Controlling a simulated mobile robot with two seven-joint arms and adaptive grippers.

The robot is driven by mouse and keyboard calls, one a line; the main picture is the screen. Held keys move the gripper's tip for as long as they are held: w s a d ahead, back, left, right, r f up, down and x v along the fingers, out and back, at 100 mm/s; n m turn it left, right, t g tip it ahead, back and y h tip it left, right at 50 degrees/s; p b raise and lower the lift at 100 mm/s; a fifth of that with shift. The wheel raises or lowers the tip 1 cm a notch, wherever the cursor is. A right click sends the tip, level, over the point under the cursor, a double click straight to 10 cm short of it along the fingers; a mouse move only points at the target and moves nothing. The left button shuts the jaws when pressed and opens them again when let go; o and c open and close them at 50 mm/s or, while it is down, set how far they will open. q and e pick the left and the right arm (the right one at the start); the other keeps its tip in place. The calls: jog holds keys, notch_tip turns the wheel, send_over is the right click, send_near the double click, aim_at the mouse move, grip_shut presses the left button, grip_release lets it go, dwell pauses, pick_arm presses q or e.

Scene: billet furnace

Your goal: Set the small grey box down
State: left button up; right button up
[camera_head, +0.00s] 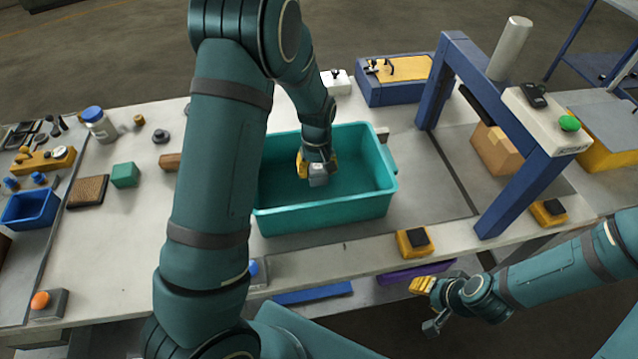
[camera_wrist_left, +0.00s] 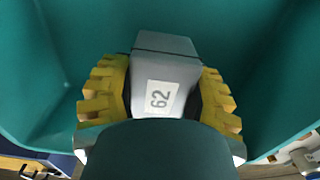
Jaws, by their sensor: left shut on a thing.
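The small grey box (camera_wrist_left: 165,85) carries a white label reading 62 and sits between the yellow fingers of my left gripper (camera_wrist_left: 160,100) in the left wrist view. In the head view, my left gripper (camera_head: 312,172) is shut on the grey box (camera_head: 318,178), inside the teal bin (camera_head: 325,218) and above or near its floor. I cannot tell whether the box touches the floor. The gripper hides part of the box.
A blue gantry frame (camera_head: 497,213) stands right of the bin, with a cardboard box (camera_head: 496,150) beneath it. A green block (camera_head: 125,175), a brown pad (camera_head: 87,191) and a blue tray (camera_head: 30,209) lie on the left. The bin's visible floor looks empty around the grey box.

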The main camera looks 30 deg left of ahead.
aim_at(318, 190)
pick_arm(q)
notch_tip(318, 190, down, 3)
jog(key=shift+w+r, duration=0.1)
notch_tip(318, 190, down, 3)
jog(key=shift+f, duration=0.25)
jog(key=shift+f+b, duration=0.1)
jog(key=shift+b, duration=0.2)
jog(key=o, duration=1.3)
